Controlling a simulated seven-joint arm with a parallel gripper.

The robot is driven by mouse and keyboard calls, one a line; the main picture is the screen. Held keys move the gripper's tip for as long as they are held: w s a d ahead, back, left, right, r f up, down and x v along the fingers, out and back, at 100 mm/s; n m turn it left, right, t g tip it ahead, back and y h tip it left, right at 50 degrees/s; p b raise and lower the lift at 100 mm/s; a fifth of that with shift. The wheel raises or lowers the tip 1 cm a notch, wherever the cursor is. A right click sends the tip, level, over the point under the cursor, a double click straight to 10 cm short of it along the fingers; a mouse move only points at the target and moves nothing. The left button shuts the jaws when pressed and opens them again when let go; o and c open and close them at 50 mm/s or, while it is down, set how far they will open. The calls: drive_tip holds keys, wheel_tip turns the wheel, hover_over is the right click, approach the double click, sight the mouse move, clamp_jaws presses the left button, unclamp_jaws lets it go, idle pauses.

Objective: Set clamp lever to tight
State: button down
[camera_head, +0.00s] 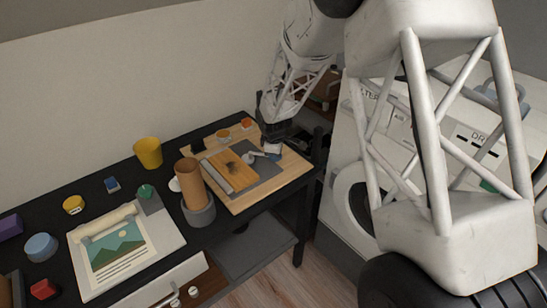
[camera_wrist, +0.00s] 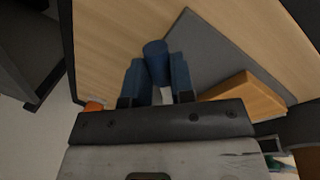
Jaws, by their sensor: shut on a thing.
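The clamp lever shows in the wrist view as a blue cylindrical handle (camera_wrist: 156,58) with a pale part below it. My gripper (camera_wrist: 158,82) has one blue finger on each side of the handle and is shut on it. In the head view my gripper (camera_head: 272,147) reaches down to the right part of a light wooden board (camera_head: 290,170). A light grey metal part of the clamp (camera_head: 252,156) shows beside the fingers, by a grey plate (camera_head: 268,178) and an orange-brown wooden block (camera_head: 231,170). The fingers partly hide the lever, and I cannot read its setting.
The board lies on a black desk (camera_head: 222,226). A brown tube in a grey holder (camera_head: 194,190), a yellow cup (camera_head: 148,153) and a picture sheet (camera_head: 118,250) stand or lie to the left. Orange round pieces (camera_head: 247,123) sit at the board's back. A white washer-like machine (camera_head: 345,215) is at right.

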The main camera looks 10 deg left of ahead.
drive_tip(key=w+n, duration=0.2)
drive_tip(key=shift+w+n+y, duration=0.25)
drive_tip(key=shift+n+y, duration=0.05)
drive_tip(key=shift+n, duration=0.1)
drive_tip(key=shift+w+a+n, duration=0.2)
drive_tip(key=shift+w+n, duration=0.3)
drive_tip(key=shift+n, duration=0.2)
drive_tip(key=shift+w+a+n, duration=0.2)
drive_tip(key=shift+w+n, duration=0.3)
drive_tip(key=shift+n, duration=0.2)
drive_tip(key=c, duration=1)
unclamp_jaws()
drive_tip(key=shift+r, duration=0.2)
drive_tip(key=shift+s+d+r, duration=0.1)
drive_tip(key=shift+s+r, duration=0.15)
drive_tip(key=shift+r, duration=0.95)
drive_tip(key=shift+s+d+r, duration=0.1)
drive_tip(key=shift+s+r, duration=0.1)
drive_tip(key=shift+r, duration=1.05)
drive_tip(key=shift+s+d+r, duration=0.1)
drive_tip(key=shift+s+r, duration=0.15)
drive_tip(key=shift+r, duration=0.95)
